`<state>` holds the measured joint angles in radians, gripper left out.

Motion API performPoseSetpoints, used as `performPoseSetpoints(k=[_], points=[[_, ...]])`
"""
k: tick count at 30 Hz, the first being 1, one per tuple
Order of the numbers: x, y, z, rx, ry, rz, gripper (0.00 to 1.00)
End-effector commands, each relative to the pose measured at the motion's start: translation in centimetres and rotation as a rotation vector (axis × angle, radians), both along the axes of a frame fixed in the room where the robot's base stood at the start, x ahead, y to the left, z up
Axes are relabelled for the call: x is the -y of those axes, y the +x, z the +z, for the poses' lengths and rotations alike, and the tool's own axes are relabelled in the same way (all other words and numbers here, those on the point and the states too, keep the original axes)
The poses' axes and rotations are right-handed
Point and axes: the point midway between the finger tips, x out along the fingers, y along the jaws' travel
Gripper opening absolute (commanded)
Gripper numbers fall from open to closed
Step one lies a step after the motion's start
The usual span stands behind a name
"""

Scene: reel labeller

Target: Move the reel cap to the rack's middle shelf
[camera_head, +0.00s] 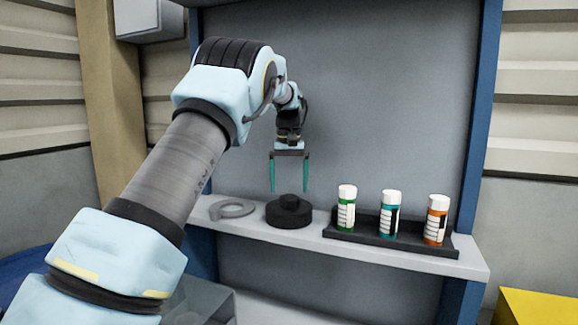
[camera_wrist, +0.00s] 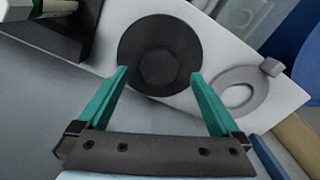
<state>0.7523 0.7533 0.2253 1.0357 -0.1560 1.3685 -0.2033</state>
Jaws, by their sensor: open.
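The reel cap, a black disc with a raised hub (camera_head: 289,213), rests on a light grey shelf (camera_head: 390,263) of the rack. It also shows in the wrist view (camera_wrist: 160,58), where its hub looks six-sided. My gripper (camera_head: 290,190) is open and empty, with two teal fingers pointing down just above the cap, one on each side of its hub. In the wrist view the fingertips (camera_wrist: 158,72) overlap the cap's lower edge; whether they touch it I cannot tell. A lower surface shows partly beneath this shelf.
A grey ring (camera_head: 232,208) lies left of the cap. On the right, a black tray (camera_head: 395,243) holds a green bottle (camera_head: 346,209), a teal bottle (camera_head: 389,215) and an orange bottle (camera_head: 436,220). Blue posts (camera_head: 480,115) flank the grey back panel. A yellow block (camera_head: 530,308) stands lower right.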

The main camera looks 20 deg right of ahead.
Motion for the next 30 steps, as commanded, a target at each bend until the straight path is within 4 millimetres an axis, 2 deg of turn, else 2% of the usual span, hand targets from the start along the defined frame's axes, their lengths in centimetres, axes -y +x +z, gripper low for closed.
performPoseSetpoints(k=[9, 15, 22, 24, 26, 29, 30], points=[[0.0, 0.1, 6.6, 0.004, -0.001, 0.000, 1.00], [0.0, 0.0, 8.7, 0.001, 0.000, 0.000, 1.00], [-0.1, 0.0, 9.1, 0.001, 0.000, 0.001, 1.00], [-0.7, 0.3, 8.9, -0.001, -0.002, 0.009, 1.00], [-1.8, 0.7, 8.5, 0.000, -0.005, 0.022, 1.00], [-5.1, 1.5, 7.3, 0.002, -0.017, 0.059, 1.00], [-6.8, 1.8, 6.6, 0.005, -0.023, 0.077, 1.00]])
